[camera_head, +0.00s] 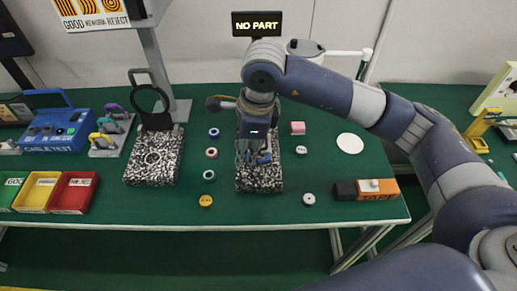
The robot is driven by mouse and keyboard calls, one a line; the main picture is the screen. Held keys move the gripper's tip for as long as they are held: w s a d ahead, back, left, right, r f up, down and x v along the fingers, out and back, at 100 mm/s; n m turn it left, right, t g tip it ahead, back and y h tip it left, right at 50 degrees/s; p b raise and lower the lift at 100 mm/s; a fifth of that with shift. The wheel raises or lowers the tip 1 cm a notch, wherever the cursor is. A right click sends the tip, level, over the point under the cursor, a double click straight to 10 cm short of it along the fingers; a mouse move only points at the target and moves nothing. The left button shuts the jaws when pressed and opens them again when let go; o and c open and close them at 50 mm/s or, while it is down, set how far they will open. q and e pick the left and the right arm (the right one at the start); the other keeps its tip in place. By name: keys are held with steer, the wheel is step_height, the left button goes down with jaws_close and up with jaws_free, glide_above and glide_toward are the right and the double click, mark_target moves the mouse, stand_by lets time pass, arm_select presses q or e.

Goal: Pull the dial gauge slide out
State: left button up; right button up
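My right gripper (257,155) points down over the middle speckled granite block (258,183). Its fingers are low over the block's top, and small blue parts show around them. I cannot tell whether the fingers are open or hold anything. I cannot make out the dial gauge slide for certain; my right wrist and gripper cover much of the block. A grey-brown knob-like part (214,103) sticks out left of my wrist. My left gripper is not in view.
Several small round parts lie on the green table beside the block, including a yellow one (206,201). An orange and black box (366,189) lies right. Another granite block (153,163) with a ring magnifier stands left. A NO PART display (257,24) is behind.

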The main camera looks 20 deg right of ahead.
steer(key=r+h, duration=0.1)
steer(key=h, duration=0.1)
glide_above(261, 161)
steer(key=s, duration=0.2)
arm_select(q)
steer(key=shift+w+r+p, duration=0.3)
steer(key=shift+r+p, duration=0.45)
arm_select(e)
steer(key=shift+t, duration=0.3)
steer(key=f, duration=0.3)
steer(key=w+f, duration=0.1)
steer(key=f, duration=0.3)
steer(key=w+f, duration=0.1)
steer(key=f, duration=0.2)
steer(key=shift+f, duration=0.25)
jaws_close()
steer(key=shift+s, duration=0.15)
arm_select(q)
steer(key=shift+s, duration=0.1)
